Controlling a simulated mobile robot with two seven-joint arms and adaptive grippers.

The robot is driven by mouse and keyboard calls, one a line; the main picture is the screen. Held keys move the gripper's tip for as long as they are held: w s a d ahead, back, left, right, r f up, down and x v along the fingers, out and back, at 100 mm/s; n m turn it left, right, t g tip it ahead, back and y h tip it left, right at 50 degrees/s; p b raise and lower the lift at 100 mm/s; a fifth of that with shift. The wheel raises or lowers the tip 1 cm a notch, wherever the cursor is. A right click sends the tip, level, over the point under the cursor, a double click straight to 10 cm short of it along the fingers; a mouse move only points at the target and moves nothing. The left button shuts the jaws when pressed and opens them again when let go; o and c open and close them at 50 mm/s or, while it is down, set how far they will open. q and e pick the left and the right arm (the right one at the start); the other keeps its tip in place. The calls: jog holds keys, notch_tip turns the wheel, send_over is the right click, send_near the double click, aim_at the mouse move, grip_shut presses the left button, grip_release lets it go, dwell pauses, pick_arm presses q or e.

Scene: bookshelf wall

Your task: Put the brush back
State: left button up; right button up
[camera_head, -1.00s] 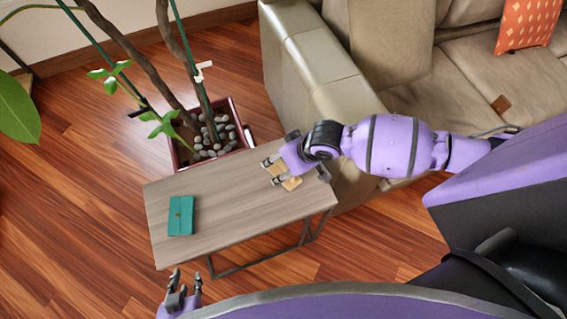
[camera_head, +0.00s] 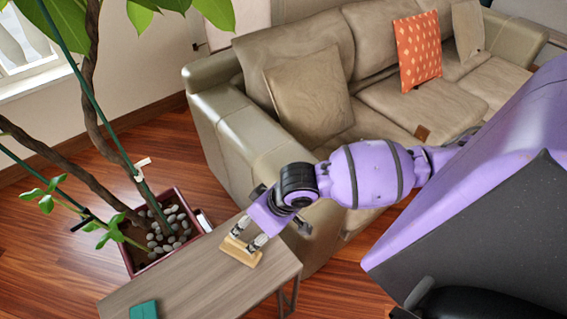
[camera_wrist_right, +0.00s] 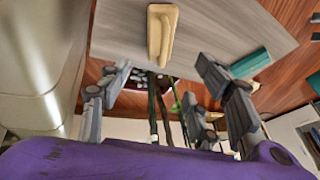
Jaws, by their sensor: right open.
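The brush (camera_head: 240,252), a pale tan wooden block with a raised grip, lies on the side table (camera_head: 190,287) near its far edge. It also shows in the right wrist view (camera_wrist_right: 162,35), at top centre. My right gripper (camera_head: 248,237) is just above the brush in the head view, and its fingertips overlap the brush's outline. In the wrist view the fingers (camera_wrist_right: 155,78) are spread with nothing between them, and the brush is beyond their tips. Whether a finger touches it I cannot tell. My left gripper is out of view.
A teal box (camera_head: 144,310) lies on the table at the lower picture edge. A potted plant with pebbles (camera_head: 168,232) stands behind the table. A beige sofa (camera_head: 245,130) with an orange cushion (camera_head: 417,50) stands close on the right.

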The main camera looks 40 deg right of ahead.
jog(key=s+a+f+t+y, duration=0.1)
jog(key=s+a+f+y, duration=0.1)
jog(key=a+f, duration=0.3)
jog(key=s+f+t, duration=0.1)
jog(key=s, duration=0.1)
jog(key=s+d+f+m+t+h, duration=0.1)
jog(key=s+f, duration=0.1)
jog(key=s+d+f+m+t+h, duration=0.1)
jog(key=s+f, duration=0.1)
jog(key=s, duration=0.1)
jog(key=shift+t, duration=0.4)
jog(key=s+d+f+h, duration=0.3)
jog(key=s+d, duration=0.3)
jog(key=s, duration=0.3)
jog(key=shift+d+f+m, duration=0.2)
jog(key=shift+f+m, duration=0.1)
jog(key=shift+f, duration=0.15)
jog(key=shift+s, duration=0.15)
